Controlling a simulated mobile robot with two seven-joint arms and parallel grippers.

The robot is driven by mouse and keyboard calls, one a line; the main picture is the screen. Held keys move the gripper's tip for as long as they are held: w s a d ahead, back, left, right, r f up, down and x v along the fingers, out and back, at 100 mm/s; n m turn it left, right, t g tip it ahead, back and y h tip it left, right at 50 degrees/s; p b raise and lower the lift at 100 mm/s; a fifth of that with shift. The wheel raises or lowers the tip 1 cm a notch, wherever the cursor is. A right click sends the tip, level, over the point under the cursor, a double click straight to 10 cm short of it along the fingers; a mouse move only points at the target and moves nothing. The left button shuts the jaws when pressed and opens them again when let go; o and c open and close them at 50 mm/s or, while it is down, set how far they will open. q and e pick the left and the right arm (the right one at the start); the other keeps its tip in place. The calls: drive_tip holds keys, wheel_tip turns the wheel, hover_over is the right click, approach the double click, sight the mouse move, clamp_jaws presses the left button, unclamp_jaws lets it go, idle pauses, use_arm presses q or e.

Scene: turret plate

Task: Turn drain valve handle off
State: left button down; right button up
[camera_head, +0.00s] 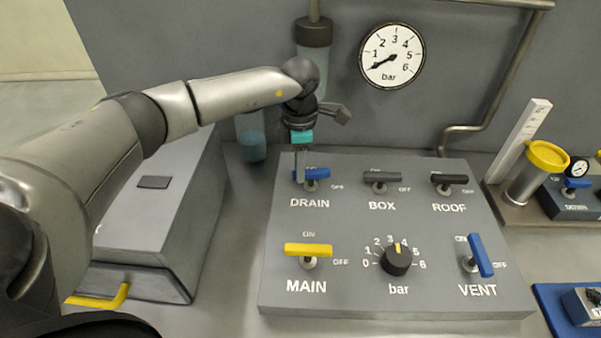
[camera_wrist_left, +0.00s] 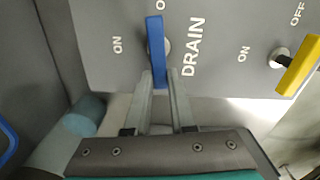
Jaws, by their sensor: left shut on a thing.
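The drain valve handle (camera_head: 318,173) is a blue bar on a round stem, above the DRAIN label on the grey sloped panel. It lies left to right in the head view, with OFF printed at its right. In the left wrist view the handle (camera_wrist_left: 156,45) runs up the picture, with ON to its left and a partly cut-off label at its top end. My left gripper (camera_head: 301,170) comes down from above and is shut on the handle's left end. Its two fingers (camera_wrist_left: 160,88) sit either side of that end. My right gripper is not in view.
The BOX handle (camera_head: 382,177) and ROOF handle (camera_head: 449,179) stand to the right. The yellow MAIN handle (camera_head: 308,250), black bar knob (camera_head: 397,258) and blue VENT handle (camera_head: 480,256) are in the lower row. A pressure gauge (camera_head: 392,56) hangs on the wall behind.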

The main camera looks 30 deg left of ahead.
use_arm(q)
drive_tip(key=shift+w+a+m+b, duration=0.1)
drive_tip(key=shift+w+m+b, duration=0.2)
drive_tip(key=shift+m, duration=0.6)
drive_tip(key=shift+r, duration=0.1)
drive_tip(key=c, duration=0.8)
unclamp_jaws()
drive_tip(key=shift+s, duration=0.1)
drive_tip(key=shift+o, duration=0.2)
wheel_tip(320, 180, up, 15)
